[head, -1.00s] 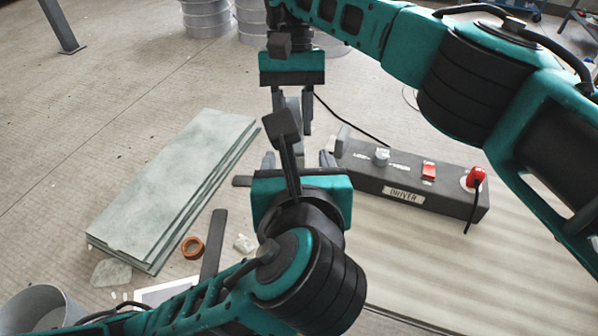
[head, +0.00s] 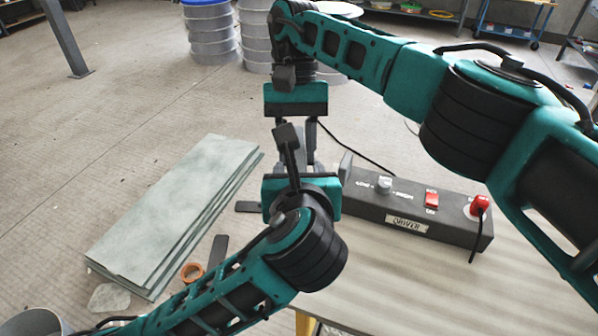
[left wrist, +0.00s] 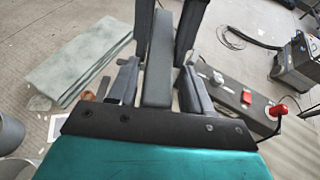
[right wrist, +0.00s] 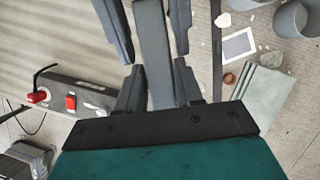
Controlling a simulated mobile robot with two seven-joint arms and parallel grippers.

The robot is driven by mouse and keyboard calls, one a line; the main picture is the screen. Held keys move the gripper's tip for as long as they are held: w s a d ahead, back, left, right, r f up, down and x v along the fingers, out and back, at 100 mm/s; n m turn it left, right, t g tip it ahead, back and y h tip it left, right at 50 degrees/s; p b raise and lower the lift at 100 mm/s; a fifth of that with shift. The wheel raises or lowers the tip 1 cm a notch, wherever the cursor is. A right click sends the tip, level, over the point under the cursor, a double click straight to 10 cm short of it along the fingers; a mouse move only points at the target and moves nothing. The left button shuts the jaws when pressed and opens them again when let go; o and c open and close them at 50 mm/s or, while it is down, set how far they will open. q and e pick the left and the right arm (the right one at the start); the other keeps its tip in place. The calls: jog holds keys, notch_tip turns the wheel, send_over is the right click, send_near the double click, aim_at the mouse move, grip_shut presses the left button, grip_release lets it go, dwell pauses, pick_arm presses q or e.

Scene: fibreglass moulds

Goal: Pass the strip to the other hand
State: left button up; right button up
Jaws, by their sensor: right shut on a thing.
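The strip is a flat grey bar, seen in the left wrist view (left wrist: 158,65) and the right wrist view (right wrist: 153,45); in the head view it is mostly hidden between the grippers. My right gripper (head: 297,146) is shut on it, its fingers close against both edges, as the right wrist view shows (right wrist: 158,66). My left gripper (head: 306,169) faces the right one from the near side. Its fingers (left wrist: 159,64) are open on either side of the strip, with a narrow gap at each edge.
A dark driver box (head: 405,208) with a red switch and red knob stands on the table (head: 440,275), right of the grippers. Stacked pale green sheets (head: 170,205) lie at left. A dark flat bar (head: 218,250) and an orange-brown ring (head: 192,271) lie near them.

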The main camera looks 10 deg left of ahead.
pick_arm(q)
jog(key=c, duration=0.7)
jog(key=shift+c, duration=0.6)
pick_arm(e)
jog(key=o, duration=1.2)
